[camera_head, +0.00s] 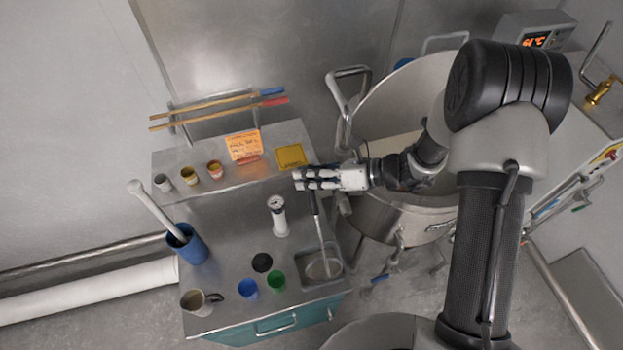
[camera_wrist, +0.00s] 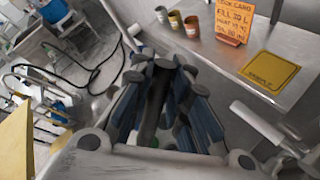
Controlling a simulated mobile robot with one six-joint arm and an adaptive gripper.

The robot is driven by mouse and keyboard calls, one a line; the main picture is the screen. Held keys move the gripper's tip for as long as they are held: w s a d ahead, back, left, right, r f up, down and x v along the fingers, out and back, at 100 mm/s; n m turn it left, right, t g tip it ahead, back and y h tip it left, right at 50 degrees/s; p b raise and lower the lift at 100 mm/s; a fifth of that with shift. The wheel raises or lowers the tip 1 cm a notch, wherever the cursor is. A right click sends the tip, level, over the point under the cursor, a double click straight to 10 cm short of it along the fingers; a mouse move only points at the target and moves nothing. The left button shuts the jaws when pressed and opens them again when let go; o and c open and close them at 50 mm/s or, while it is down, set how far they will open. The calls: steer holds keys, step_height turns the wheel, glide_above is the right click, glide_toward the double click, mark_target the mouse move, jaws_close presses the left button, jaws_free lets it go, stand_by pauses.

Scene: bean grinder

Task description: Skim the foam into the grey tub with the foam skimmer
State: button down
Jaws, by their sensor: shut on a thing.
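My gripper (camera_head: 300,180) is above the right part of the steel cart, with its fingers pointing left. It is shut on the foam skimmer (camera_head: 320,232) near the top of its long handle. In the wrist view the fingers (camera_wrist: 166,75) close around the dark handle (camera_wrist: 152,105). The skimmer hangs down, slightly tilted, and its round head is in or just over the rectangular grey tub (camera_head: 335,282) at the cart's front right corner. I cannot tell whether the head touches the tub. The big steel kettle (camera_head: 400,212), with pale contents (camera_head: 403,147), stands right of the gripper.
A white gauge-topped cylinder (camera_head: 279,218) stands left of the skimmer. Blue (camera_head: 248,289) and green (camera_head: 276,281) cups and a black disc (camera_head: 262,262) are near the tub. A blue container (camera_head: 190,247) holds a white rod. A yellow card (camera_head: 291,157) lies on the raised shelf.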

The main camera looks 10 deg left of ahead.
steer(key=w+a+f+m+g+h, duration=0.1)
steer(key=w+a+f, duration=0.2)
steer(key=w, duration=0.3)
steer(key=shift+a+m+p, duration=0.3)
steer(key=shift+a+p, duration=0.1)
steer(key=shift+p, duration=0.05)
steer(key=shift+w, duration=0.1)
stand_by(1.4)
